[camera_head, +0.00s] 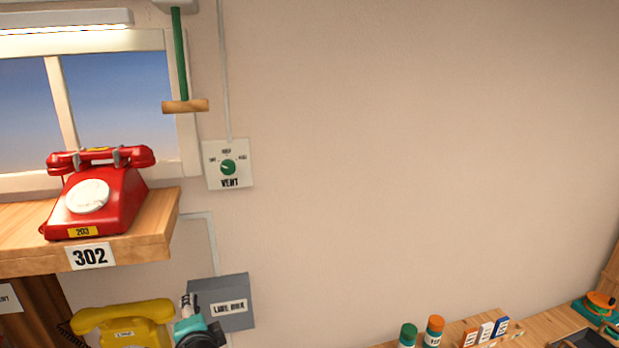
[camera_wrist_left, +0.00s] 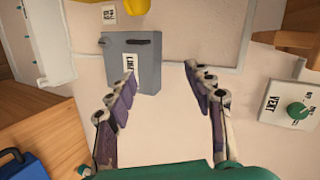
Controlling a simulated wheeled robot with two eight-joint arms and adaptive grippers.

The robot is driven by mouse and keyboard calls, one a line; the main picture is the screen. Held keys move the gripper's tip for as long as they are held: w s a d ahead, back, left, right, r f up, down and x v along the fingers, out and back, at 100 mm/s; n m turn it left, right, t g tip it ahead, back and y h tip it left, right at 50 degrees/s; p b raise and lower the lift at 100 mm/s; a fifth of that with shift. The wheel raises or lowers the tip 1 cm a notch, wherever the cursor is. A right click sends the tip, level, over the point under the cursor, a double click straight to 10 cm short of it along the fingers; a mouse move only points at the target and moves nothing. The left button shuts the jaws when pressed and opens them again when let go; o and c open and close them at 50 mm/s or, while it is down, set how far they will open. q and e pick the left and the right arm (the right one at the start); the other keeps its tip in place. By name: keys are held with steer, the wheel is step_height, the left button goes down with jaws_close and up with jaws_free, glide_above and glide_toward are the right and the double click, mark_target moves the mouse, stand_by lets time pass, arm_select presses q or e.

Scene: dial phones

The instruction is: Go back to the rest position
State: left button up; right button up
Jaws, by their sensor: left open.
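My left gripper (camera_wrist_left: 160,80) is open, its two fingers spread and nothing between them. In the left wrist view it points towards the wall, with a grey labelled box (camera_wrist_left: 146,62) beyond the fingers. In the head view a teal and black part of my left gripper (camera_head: 191,308) shows at the bottom left, in front of the grey box (camera_head: 232,290) and beside the yellow phone (camera_head: 125,322). My right gripper is in neither view.
A red dial phone (camera_head: 112,200) stands on a wooden shelf (camera_head: 140,250) marked 302. A VENT dial panel (camera_head: 228,165) is on the wall. Green-capped (camera_head: 408,335) and orange-capped (camera_head: 434,330) bottles stand lower right. The wall's middle is bare.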

arm_select(q)
steer(key=s+d+f+n+g+h+b, duration=0.1)
steer(key=s+d+f+n+h+b, duration=0.1)
steer(key=f, duration=0.8)
steer(key=s+d+f+n+g+h+b, duration=0.2)
steer(key=s+f+n+b, duration=0.3)
steer(key=f, duration=0.6)
steer(key=s+d+f+n+g+h+b, duration=0.1)
steer(key=s+d+f+n+b, duration=0.2)
steer(key=s+f+b, duration=0.4)
step_height(320, 180, down, 3)
steer(key=shift+s+f+n+g+h+b, duration=0.15)
steer(key=shift+s+n+g+h+b, duration=0.05)
steer(key=shift+n+g+h+b, duration=0.25)
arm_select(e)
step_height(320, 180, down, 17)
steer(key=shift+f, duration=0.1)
